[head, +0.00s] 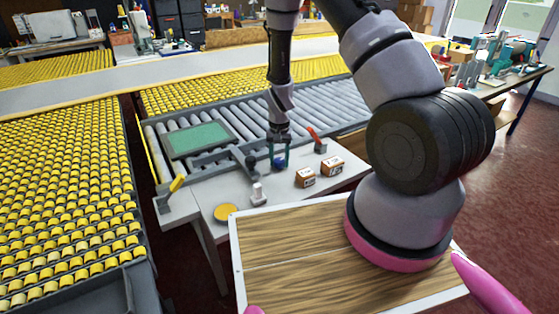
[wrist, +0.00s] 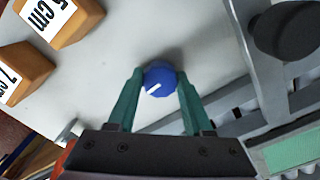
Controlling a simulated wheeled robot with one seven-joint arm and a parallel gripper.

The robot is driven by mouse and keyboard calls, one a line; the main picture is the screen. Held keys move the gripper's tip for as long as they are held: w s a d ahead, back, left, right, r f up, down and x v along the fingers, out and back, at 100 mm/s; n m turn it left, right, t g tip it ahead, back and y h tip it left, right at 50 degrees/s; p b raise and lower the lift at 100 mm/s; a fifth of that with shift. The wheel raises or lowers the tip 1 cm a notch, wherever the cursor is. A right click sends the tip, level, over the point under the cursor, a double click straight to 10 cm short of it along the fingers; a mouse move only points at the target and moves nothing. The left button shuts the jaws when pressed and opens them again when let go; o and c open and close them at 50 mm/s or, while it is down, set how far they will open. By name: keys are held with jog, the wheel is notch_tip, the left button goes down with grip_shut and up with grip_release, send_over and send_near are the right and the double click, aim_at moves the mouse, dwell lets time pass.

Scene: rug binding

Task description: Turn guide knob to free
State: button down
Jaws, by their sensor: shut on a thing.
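The guide knob (wrist: 158,79) is blue with a white pointer mark, seen from above in the wrist view. The mark runs slantwise, from lower left to upper right. In the head view the knob (head: 279,163) stands on the light grey table, partly covered by my fingers. My gripper (wrist: 159,88) has green fingers closed on the knob from both sides. It also shows in the head view (head: 279,160), pointing down. Any label around the knob that names its positions is not visible.
Wooden blocks marked "5 cm" (wrist: 62,18) and "7 cm" (wrist: 20,72) stand beside the knob. A dark round post (wrist: 286,30) and grey guide bars are on the other side. A red lever (head: 314,135), white piece (head: 258,194) and yellow disc (head: 226,212) are nearby.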

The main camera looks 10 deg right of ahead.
aim_at(279, 160)
jog(key=shift+m, duration=0.5)
jog(key=shift+c, duration=1.5)
grip_release()
jog(key=shift+r, duration=0.1)
notch_tip(279, 160, up, 11)
